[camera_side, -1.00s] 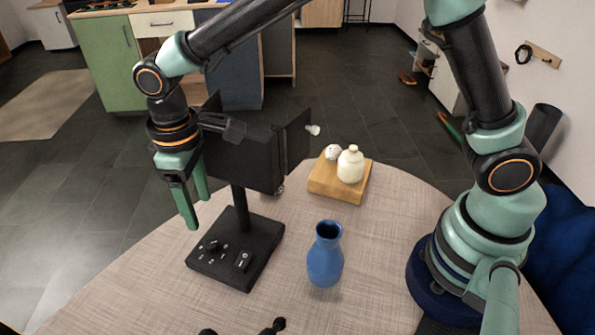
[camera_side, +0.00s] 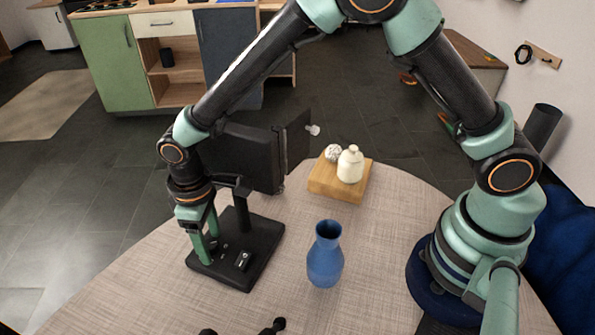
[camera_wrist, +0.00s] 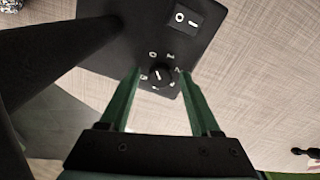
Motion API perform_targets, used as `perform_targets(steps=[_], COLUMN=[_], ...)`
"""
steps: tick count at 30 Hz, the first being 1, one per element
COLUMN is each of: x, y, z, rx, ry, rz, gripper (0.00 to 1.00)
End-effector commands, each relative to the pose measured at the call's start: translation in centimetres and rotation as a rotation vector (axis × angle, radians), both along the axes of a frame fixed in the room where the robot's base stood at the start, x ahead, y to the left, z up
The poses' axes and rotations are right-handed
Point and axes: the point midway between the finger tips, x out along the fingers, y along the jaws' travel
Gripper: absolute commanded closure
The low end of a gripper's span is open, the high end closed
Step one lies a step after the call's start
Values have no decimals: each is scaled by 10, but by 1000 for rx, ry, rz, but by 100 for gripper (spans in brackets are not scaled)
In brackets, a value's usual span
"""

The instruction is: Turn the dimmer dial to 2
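The dimmer dial (camera_wrist: 160,75) is a small round black knob on the black base plate (camera_wrist: 105,60) of a lamp-like stand. White numbers surround it, with 0, 1 and 2 readable at its far and right side. A short white mark shows on the knob, but its exact pointing is too small to tell. My gripper (camera_wrist: 158,72) is open, with one green finger at each side of the dial; contact cannot be told. In the side view my gripper (camera_side: 209,247) points down at the plate, and its fingers partly hide the dial.
A rocker switch (camera_wrist: 187,18) sits on the same plate. The stand's black panel (camera_side: 240,160) rises close behind my gripper. A blue vase (camera_side: 325,258) stands to the right. The table's front is mostly clear.

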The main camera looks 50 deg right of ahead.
Motion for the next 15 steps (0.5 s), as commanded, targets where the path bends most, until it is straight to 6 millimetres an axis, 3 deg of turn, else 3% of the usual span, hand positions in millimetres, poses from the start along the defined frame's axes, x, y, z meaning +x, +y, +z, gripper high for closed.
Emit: perform_targets(steps=[1, 4, 5, 15], x=[0, 0, 0, 0], y=[0, 0, 0, 0], z=[0, 0, 0, 0], rx=[0, 0, 0, 0], ry=[0, 0, 0, 0], rz=[0, 0, 0, -36], gripper=[57, 95, 100, 100])
